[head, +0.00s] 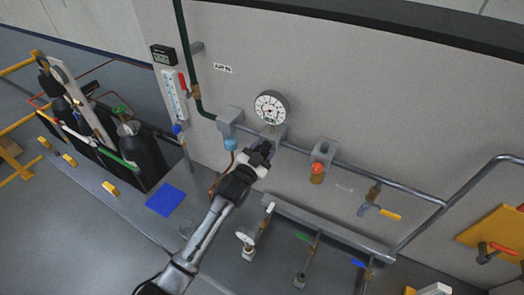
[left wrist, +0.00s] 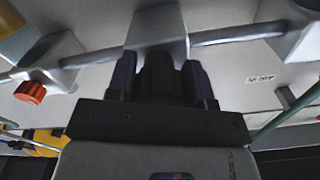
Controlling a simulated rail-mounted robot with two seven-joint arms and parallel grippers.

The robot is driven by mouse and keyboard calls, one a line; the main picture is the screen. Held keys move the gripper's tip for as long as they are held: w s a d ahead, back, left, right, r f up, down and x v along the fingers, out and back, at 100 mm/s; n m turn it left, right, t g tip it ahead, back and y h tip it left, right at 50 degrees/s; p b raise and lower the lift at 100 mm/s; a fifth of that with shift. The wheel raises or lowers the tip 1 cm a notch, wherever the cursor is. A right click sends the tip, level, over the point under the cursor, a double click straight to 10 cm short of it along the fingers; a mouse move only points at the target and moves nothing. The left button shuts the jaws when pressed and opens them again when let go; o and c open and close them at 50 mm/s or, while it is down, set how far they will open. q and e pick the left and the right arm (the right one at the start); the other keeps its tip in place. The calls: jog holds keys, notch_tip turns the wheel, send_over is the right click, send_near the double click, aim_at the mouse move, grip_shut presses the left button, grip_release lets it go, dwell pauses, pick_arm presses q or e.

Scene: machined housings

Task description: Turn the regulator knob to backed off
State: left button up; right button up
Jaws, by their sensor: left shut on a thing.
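The regulator is a grey block (left wrist: 158,28) on a wall pipe, and in the head view a round white-faced gauge (head: 271,107) sits above it. My left gripper (head: 261,152) reaches up to it from below. In the left wrist view its two dark fingers stand on either side of a black knob (left wrist: 157,72) under the block and are shut on it. In the head view the fingers mostly cover this knob. The knob's turn marks cannot be read. My right gripper is in neither view.
To the right, an orange-red knob (head: 317,168) hangs under another block, then a valve with a yellow handle (head: 389,214). A blue-topped unit (head: 231,143) is close on the left. Pipes and valves run below. Gas cylinders (head: 140,155) stand at the left.

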pick_arm(q)
jog(key=shift+n, duration=0.9)
jog(key=o, duration=0.9)
jog(key=shift+b+v, duration=1.05)
jog(key=shift+v, duration=5.85)
jog(key=shift+d, duration=0.1)
